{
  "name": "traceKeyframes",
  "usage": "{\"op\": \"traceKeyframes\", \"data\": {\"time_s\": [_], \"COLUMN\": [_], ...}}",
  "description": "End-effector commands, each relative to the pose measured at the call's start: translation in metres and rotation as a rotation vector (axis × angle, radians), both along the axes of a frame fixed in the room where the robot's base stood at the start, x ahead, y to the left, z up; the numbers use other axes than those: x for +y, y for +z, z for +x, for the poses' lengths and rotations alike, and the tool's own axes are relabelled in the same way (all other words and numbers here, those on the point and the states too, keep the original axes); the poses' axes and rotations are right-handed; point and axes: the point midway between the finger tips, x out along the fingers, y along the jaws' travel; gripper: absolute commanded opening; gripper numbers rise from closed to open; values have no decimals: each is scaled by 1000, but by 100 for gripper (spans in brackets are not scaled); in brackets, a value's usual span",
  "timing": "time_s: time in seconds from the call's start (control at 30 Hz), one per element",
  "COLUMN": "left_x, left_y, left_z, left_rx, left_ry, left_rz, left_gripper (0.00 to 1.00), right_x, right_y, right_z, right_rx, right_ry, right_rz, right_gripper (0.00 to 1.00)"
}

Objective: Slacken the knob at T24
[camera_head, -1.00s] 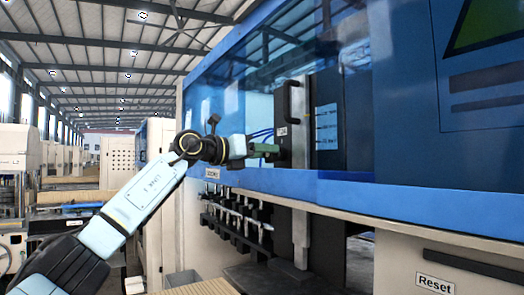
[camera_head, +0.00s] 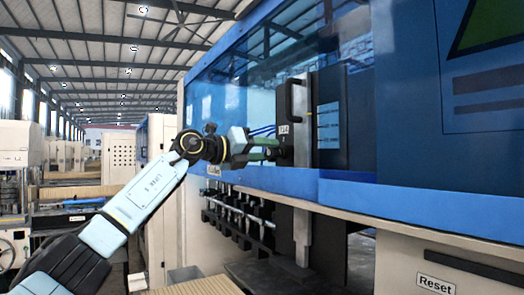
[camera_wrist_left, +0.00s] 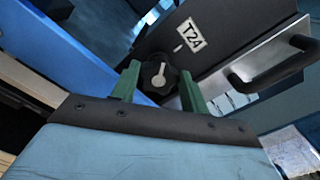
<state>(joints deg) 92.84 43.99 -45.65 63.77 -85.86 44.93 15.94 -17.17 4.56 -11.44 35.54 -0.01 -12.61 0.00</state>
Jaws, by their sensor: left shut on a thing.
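The knob (camera_wrist_left: 158,75) is a dark round knob with a light pointer mark, on a black panel below the T24 label (camera_wrist_left: 185,37) in the left wrist view. The label also shows small in the head view (camera_head: 284,129). My left gripper (camera_wrist_left: 157,82) has its two green fingers on either side of the knob and is shut on it. In the head view, my left gripper (camera_head: 279,152) reaches the black panel, and the knob is hidden there. My right gripper is in neither view.
A blue rail (camera_head: 270,183) runs below the glass. A row of metal fittings (camera_head: 235,215) hangs lower down. A Reset label (camera_head: 436,285) is at lower right.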

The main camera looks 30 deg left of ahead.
Motion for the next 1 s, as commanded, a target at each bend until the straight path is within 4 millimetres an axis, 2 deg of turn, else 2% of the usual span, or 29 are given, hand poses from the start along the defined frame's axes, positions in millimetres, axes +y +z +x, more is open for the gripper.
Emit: {"op": "traceKeyframes", "data": {"time_s": [0.17, 0.2, 0.37, 0.73, 0.87, 1.0], "left_x": [0, 0, 0, 4, 15, 31], "left_y": [2, 2, 2, 0, -2, -3], "left_z": [0, 0, 0, -6, -23, -51], "left_rx": [-6, -6, -5, -4, -6, -6], "left_ry": [0, 0, 0, 0, 3, 3], "left_rz": [-2, -2, -2, 0, 1, 1], "left_gripper": [22, 47, 67, 67, 67, 67], "right_x": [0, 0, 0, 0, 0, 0], "right_y": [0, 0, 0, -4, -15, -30], "right_z": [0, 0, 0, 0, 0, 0], "right_rx": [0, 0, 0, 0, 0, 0], "right_ry": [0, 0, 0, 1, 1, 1], "right_rz": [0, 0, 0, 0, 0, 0], "right_gripper": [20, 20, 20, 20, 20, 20]}}
